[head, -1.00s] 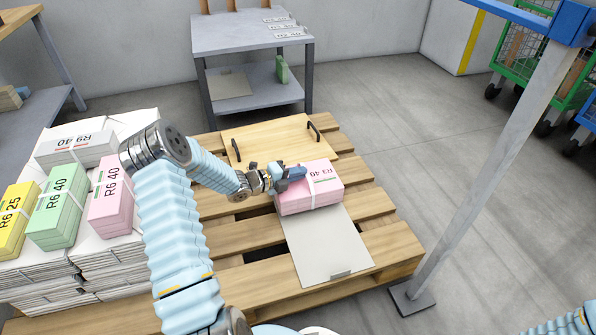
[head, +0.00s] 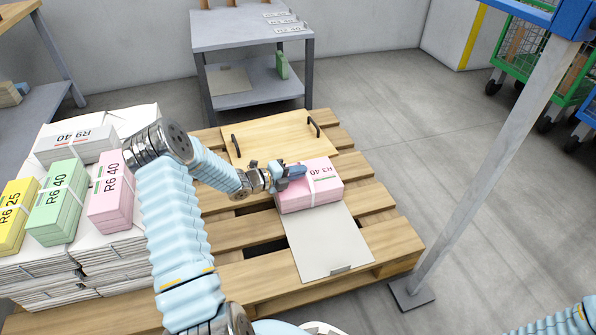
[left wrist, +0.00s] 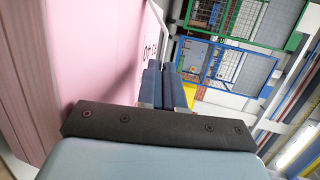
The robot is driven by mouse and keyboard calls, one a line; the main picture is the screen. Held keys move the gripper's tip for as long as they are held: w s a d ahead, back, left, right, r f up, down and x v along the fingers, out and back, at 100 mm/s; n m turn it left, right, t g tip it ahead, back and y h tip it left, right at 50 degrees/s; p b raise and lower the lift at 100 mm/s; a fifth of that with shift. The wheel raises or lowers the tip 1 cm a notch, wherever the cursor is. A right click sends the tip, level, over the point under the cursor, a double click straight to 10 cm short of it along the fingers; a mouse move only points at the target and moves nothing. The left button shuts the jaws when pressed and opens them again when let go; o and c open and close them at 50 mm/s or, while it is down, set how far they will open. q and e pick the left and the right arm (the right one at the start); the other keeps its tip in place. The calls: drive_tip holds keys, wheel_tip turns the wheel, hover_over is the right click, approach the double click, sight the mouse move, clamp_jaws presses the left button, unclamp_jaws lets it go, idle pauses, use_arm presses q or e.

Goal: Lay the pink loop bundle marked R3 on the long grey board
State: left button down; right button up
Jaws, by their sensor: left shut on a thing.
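The pink loop bundle marked R3 40 (head: 318,192) is at the far end of the long grey board (head: 325,245) on the pallet. Its underside is at or just above the board; I cannot tell if it touches. My left gripper (head: 291,175) is shut on the bundle's white strap at the top left of the bundle. In the left wrist view the pink side of the bundle (left wrist: 85,60) fills the left, beside the dark fingers (left wrist: 163,88). The near part of the board is bare. My right gripper is not in view.
A wooden tray with black handles (head: 275,140) lies behind the bundle on the pallet (head: 225,235). Stacks with yellow, green (head: 58,205) and another pink bundle (head: 112,200) stand at left. A grey post (head: 480,180) rises at right.

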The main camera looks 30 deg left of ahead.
use_arm(q)
drive_tip(key=shift+w, duration=0.1)
drive_tip(key=c, duration=1.2)
unclamp_jaws()
drive_tip(key=shift+f, duration=0.15)
